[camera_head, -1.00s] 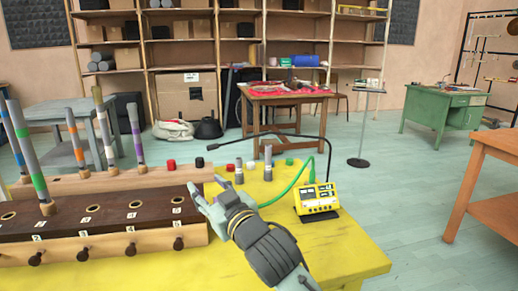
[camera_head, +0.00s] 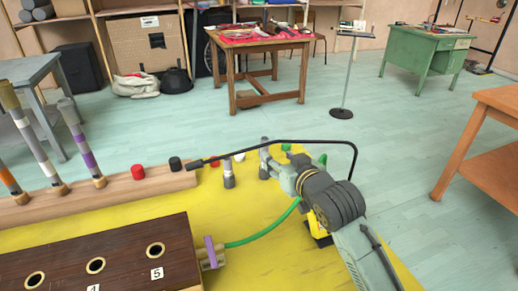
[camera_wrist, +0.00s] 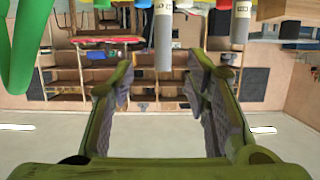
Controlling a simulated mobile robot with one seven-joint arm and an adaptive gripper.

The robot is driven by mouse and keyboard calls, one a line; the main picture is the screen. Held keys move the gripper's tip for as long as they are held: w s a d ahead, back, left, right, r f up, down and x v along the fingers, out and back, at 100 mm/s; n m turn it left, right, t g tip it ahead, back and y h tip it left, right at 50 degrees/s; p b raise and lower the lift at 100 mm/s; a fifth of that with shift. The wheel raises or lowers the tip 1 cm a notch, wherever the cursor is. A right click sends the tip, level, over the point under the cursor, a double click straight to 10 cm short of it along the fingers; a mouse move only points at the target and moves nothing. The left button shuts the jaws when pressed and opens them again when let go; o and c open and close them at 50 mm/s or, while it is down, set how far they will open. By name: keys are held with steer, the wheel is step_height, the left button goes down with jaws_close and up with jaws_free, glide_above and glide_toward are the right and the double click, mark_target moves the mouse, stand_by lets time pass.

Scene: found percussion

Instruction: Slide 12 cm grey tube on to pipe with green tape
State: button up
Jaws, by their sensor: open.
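Two short grey tubes stand upright on the yellow table: one (camera_head: 228,172) at left, and a taller one (camera_head: 264,152) right beside my gripper (camera_head: 275,168). Both show in the wrist view, which appears upside down: one tube (camera_wrist: 163,38) lines up between the fingers and another (camera_wrist: 240,25) is at right. Their labels are too small to read, so I cannot tell which is 12 cm. My gripper (camera_wrist: 162,75) is open and empty; contact with the tube is not visible. The pipe with green tape is out of view now.
Pipes with orange (camera_head: 8,180) and purple (camera_head: 85,155) tape stand at left. A dark wooden block (camera_head: 120,255) with numbered holes is in front. A thin black bent arm (camera_head: 290,142) passes above the tubes. A yellow device (camera_head: 318,232) sits beneath my arm.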

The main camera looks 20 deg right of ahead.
mark_target(266, 150)
steer(key=p+x, duration=0.1)
steer(key=x, duration=0.4)
steer(key=shift+p, duration=0.3)
steer(key=p+x, duration=0.2)
steer(key=x, duration=0.2)
steer(key=shift+w+a+p, duration=0.2)
steer(key=shift+p, duration=0.15)
steer(key=shift+w+f, duration=0.3)
steer(key=shift+w, duration=0.15)
steer(key=shift+c, duration=0.6)
jaws_close()
